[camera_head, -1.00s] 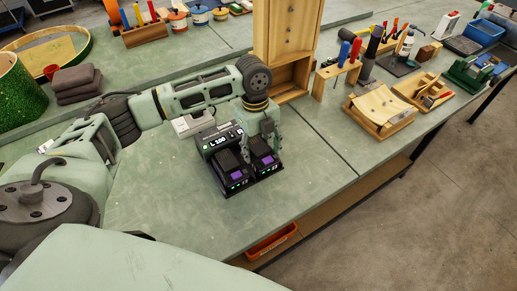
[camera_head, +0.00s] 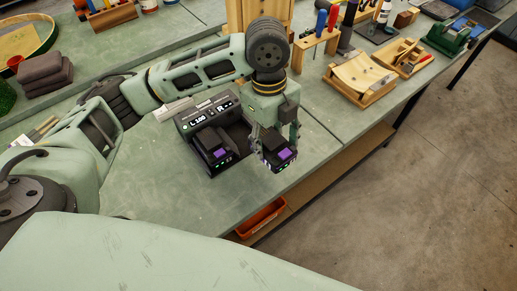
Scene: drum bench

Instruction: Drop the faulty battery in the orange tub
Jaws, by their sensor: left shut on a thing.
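My left gripper (camera_head: 273,148) is shut on a black battery (camera_head: 280,157) with a purple patch and small lights. It holds this battery above the bench, to the right of the black charger (camera_head: 207,112). A second, similar battery (camera_head: 217,150) sits in the charger's left bay. The right bay is empty, and part of it is hidden behind my gripper. The charger display reads "L 100" and an "R" entry too small to read. The orange tub (camera_head: 262,218) is below the bench top, on the lower shelf, partly hidden by the bench edge. My right gripper is not in view.
The green bench top (camera_head: 330,125) is clear around the charger's front. A wooden cabinet (camera_head: 242,15) is behind my arm. Open floor (camera_head: 430,190) lies beyond the bench edge.

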